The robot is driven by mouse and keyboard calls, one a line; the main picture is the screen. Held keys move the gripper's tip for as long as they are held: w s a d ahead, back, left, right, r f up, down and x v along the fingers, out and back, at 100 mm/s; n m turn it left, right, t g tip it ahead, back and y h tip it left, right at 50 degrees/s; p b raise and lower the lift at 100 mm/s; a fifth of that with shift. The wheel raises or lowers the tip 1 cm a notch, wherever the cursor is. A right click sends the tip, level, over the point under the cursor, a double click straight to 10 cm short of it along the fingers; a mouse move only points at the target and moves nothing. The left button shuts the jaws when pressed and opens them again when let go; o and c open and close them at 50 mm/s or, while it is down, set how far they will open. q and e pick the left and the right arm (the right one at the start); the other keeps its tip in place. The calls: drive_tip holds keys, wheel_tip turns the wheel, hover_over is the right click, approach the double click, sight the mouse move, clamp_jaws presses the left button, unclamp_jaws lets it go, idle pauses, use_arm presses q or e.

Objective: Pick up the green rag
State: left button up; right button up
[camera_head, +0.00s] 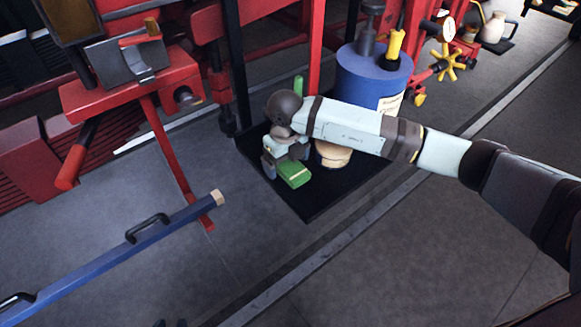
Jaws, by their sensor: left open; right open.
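The green rag (294,174) lies folded on a black mat (312,205) on the floor, near the middle of the head view. A thin yellowish stripe crosses it. My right arm reaches in from the right, and my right gripper (284,165) points down just above and behind the rag. Its fingers are apart, close to the rag's far edge. Whether they touch the rag cannot be told, and the rag's far side is partly hidden by the gripper.
A tan round object (333,154) stands under my forearm. A blue drum (372,75) with a yellow-handled item on top stands behind it. A red bench with a vise (130,60) is at upper left. A blue bar (120,252) lies lower left. Floor in front is clear.

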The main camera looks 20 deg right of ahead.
drive_tip(key=shift+f, duration=0.3)
drive_tip(key=c, duration=1)
drive_tip(key=shift+r, duration=0.2)
wheel_tip(320, 180, up, 20)
drive_tip(key=b, duration=0.1)
drive_tip(key=shift+f, duration=0.15)
